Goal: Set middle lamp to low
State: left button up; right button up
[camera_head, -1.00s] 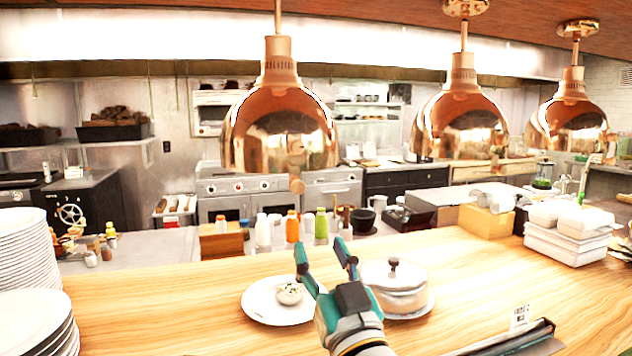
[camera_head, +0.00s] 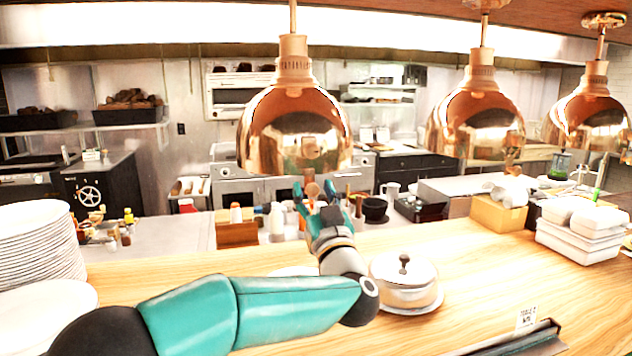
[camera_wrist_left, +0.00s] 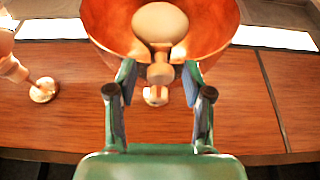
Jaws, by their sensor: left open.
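Three copper dome lamps hang in a row in the head view: a near left one (camera_head: 294,125), a middle one (camera_head: 476,118) and a far right one (camera_head: 588,118). A small round knob (camera_head: 312,189) hangs under the near left lamp. My left gripper (camera_head: 314,192) is open just below that lamp, its fingertips at the knob. In the left wrist view, the knob (camera_wrist_left: 160,73) shows between the open fingers (camera_wrist_left: 159,80), with the pale bulb (camera_wrist_left: 160,22) inside the copper shade (camera_wrist_left: 105,25). Contact with the knob cannot be told. My right gripper is out of view.
Stacked plates (camera_head: 38,245) stand at left, and white containers (camera_head: 580,232) at right. Bottles and a wooden box (camera_head: 236,232) lie beyond the counter.

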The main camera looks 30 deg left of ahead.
pick_arm(q)
jog(key=shift+w+a+r, duration=0.25)
jog(key=shift+w+a, duration=0.05)
jog(key=shift+a, duration=0.15)
grip_shut()
